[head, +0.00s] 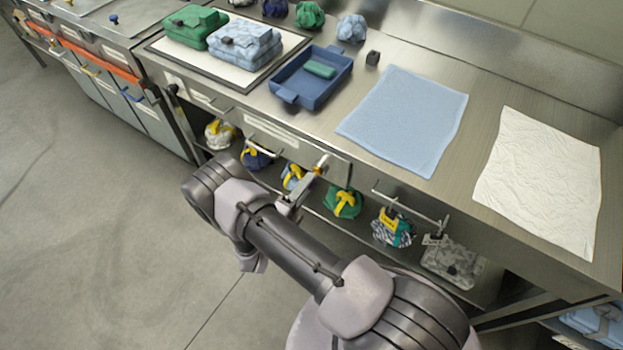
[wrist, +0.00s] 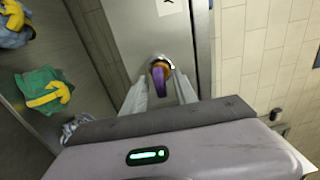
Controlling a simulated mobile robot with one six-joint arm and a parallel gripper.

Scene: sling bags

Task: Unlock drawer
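A gold and purple key-like piece (wrist: 160,82) stands out from the steel drawer front (wrist: 140,28) in the wrist view. My gripper (wrist: 161,90) is at the drawer front, with one finger on each side of this piece. I cannot tell whether the fingers press on it or stand slightly apart from it. In the head view, my gripper (head: 318,168) is at the bench's front edge, beside a small gold part (head: 322,160). The lock behind the piece is hidden.
A blue tray (head: 310,83), a blue cloth (head: 405,118) and a white cloth (head: 540,175) lie on the bench. Rolled bags with yellow straps, including a green one (head: 343,203), sit below the drawers. Bar handles (head: 410,207) stick out in front. Open floor lies left.

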